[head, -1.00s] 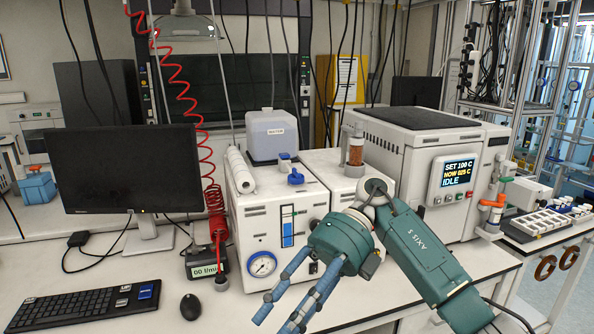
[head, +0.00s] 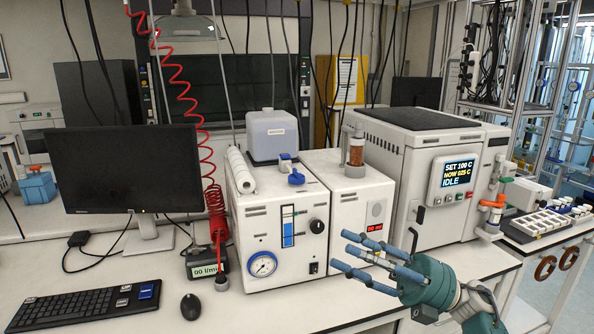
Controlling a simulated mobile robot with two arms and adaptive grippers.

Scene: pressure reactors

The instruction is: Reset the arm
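My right gripper (head: 362,263) is at the lower right of the head view, in front of the white box with the small red display (head: 375,222). Its blue fingers point left and are spread apart, with nothing between them. Its teal palm and wrist lie behind the fingers, toward the lower right corner. The gripper appears to hang over the front part of the bench, apart from the instruments. My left gripper is not in view.
A reactor unit (head: 407,165) reading SET 100 C, NOW 025 C, IDLE stands at right. A gauge box (head: 284,225) stands at centre. A monitor (head: 125,167), keyboard (head: 80,305) and mouse (head: 190,307) are at left. A vial tray (head: 538,226) sits far right. Bench front centre is clear.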

